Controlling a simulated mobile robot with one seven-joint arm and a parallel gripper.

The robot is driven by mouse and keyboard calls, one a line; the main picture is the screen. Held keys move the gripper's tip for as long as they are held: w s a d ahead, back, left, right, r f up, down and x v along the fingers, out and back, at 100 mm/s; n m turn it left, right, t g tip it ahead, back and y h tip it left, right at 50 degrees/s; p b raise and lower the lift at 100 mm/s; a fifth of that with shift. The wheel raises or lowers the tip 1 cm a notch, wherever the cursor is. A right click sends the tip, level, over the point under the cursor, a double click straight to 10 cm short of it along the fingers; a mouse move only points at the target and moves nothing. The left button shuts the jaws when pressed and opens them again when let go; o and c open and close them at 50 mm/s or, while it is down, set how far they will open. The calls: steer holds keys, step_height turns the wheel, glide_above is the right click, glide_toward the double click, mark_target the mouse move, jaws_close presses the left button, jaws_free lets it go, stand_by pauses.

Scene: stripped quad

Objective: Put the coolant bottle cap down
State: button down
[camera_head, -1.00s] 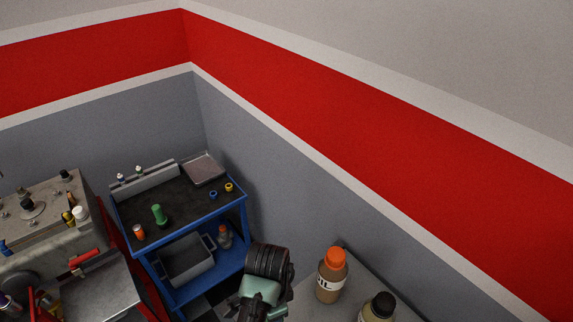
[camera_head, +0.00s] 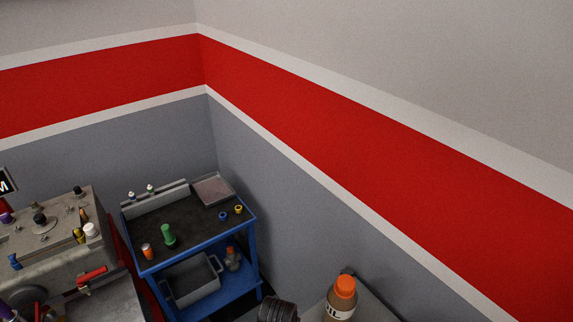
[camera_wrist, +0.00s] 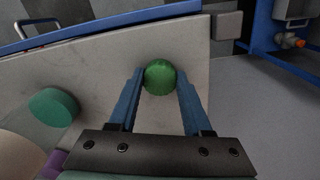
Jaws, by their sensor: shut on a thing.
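In the wrist view, the coolant bottle cap (camera_wrist: 160,77) is round and green. It sits between the blue fingertips of my gripper (camera_wrist: 160,84), which is shut on it. A light grey worktop (camera_wrist: 100,85) is behind the cap. I cannot tell whether the cap touches that surface. My gripper itself does not show in the head view; only a dark part of my arm shows at the bottom edge.
A teal round thing (camera_wrist: 53,107) is left of my fingers in the wrist view. In the head view, an orange-capped bottle (camera_head: 342,298) stands at the lower right. A blue cart (camera_head: 185,225) with small items stands in the corner.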

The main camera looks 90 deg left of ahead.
steer(key=shift+c, duration=1.7)
jaws_free()
steer(key=shift+f, duration=0.15)
